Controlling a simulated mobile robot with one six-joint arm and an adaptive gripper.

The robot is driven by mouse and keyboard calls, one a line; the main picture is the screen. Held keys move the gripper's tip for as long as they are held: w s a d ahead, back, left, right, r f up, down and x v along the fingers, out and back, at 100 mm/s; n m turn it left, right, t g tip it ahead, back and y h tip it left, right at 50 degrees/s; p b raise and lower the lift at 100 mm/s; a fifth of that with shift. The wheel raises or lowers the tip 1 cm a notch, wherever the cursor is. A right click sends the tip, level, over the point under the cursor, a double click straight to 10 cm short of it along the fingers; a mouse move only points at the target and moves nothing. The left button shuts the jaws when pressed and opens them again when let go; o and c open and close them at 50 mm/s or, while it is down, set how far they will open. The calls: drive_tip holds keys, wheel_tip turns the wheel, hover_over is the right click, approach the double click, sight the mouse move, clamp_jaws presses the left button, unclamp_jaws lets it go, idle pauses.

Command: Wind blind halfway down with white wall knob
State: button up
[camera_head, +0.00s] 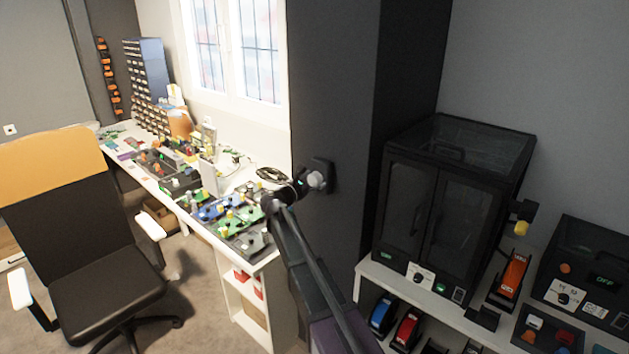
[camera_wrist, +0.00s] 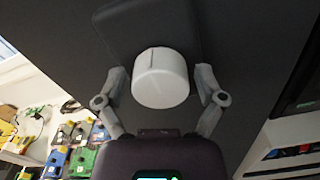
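The white wall knob (camera_wrist: 161,80) is a short round cylinder with a dark line on its rim. It sits on a dark rounded plate (camera_wrist: 146,25) on the dark wall. It also shows in the camera_head view (camera_head: 316,181), beside the end of my arm. My gripper (camera_wrist: 161,76) is open, with one finger on each side of the knob. A narrow gap seems to show on both sides; contact cannot be told for sure. The window (camera_head: 236,45) is at the upper left, its top cut off. No blind shows over its visible part.
A long white workbench (camera_head: 268,258) with several coloured devices runs under the window, left of my arm. A black glass-doored cabinet (camera_head: 445,205) stands on a white shelf at the right. An office chair (camera_head: 95,290) is at the left.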

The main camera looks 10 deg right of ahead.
drive_tip(key=c, duration=0.6)
drive_tip(key=shift+c, duration=0.2)
drive_tip(key=shift+m, duration=0.3)
